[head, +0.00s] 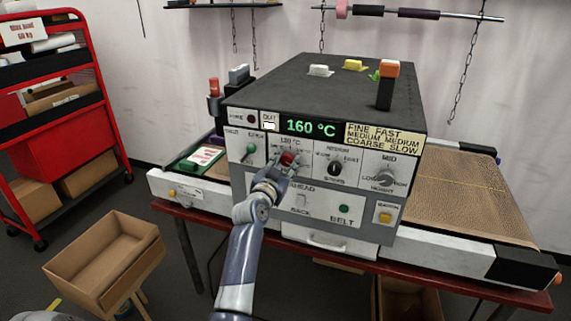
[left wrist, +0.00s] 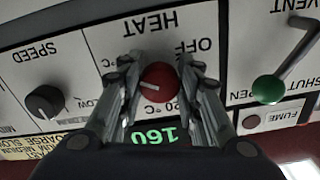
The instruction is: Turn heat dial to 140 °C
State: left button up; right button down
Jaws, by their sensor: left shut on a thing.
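The heat dial (head: 288,158) is a red knob on the machine's front panel. It also shows in the left wrist view (left wrist: 158,84), where the panel appears upside down and a white pointer mark shows on the dial. My left gripper (head: 281,170) is shut on the heat dial, with one finger on each side of it in the left wrist view (left wrist: 158,75). The fingers cover part of the scale around the dial. The green display (head: 309,127) above reads 160 °C. My right gripper is not in view.
A green vent knob (head: 250,149) is left of the dial, and a black speed knob (head: 334,168) is right of it. A height knob (head: 386,176) sits farther right. A cardboard box (head: 100,262) and a red cart (head: 75,150) stand at left.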

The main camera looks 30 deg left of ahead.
pick_arm(q)
jog(key=shift+n, duration=0.3)
jog(key=n+p, duration=0.2)
jog(key=n, duration=0.3)
jog(key=shift+d, duration=0.15)
jog(key=n+p, duration=0.1)
jog(key=n, duration=0.5)
jog(key=shift+d, duration=0.1)
jog(key=shift+p, duration=0.3)
jog(key=o, duration=1)
jog(key=shift+o, duration=0.2)
jog(key=v, duration=1.2)
